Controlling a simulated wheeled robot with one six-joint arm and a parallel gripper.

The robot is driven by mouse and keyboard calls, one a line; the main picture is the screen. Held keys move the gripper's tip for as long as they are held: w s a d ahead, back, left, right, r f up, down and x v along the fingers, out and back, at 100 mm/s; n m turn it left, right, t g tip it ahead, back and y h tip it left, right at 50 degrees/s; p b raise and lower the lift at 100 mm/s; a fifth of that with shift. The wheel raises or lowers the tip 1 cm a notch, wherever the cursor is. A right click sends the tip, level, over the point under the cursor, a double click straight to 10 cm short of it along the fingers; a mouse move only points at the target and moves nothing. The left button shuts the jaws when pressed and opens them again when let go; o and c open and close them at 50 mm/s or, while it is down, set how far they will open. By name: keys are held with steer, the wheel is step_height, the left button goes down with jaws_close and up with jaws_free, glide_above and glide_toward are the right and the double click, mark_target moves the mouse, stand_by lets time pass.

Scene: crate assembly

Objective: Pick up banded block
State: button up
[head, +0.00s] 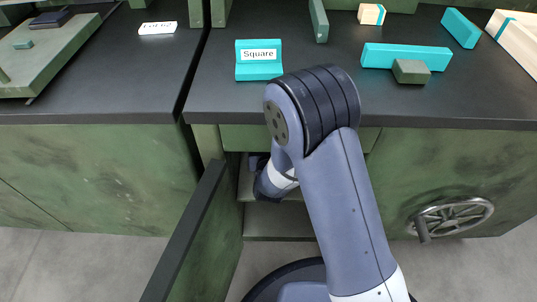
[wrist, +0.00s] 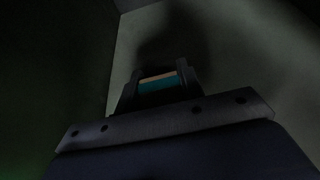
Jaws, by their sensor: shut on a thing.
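My gripper (wrist: 160,88) is inside the dark, open cabinet below the counter. In the wrist view its fingers are shut on a small block with a teal part and a tan strip, which looks like the banded block (wrist: 159,82). Only the part of the block between the fingers shows, and the light is dim. In the head view my arm reaches down into the cabinet opening, and the gripper and the held block are hidden there. A pale wooden block with a teal band (head: 369,14) stands at the back of the counter.
The cabinet door (head: 190,240) hangs open on the left of the opening. On the counter (head: 215,95) are a teal "Square" sign stand (head: 259,70), a long teal bar (head: 400,55), a green block (head: 411,72) and a teal block (head: 461,27). A wheel handle (head: 452,215) sticks out at right.

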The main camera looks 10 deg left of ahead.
mark_target(268, 145)
steer(key=shift+c, duration=0.5)
step_height(268, 145, up, 10)
steer(key=p, duration=0.4)
steer(key=shift+f+p, duration=0.1)
steer(key=shift+p, duration=0.3)
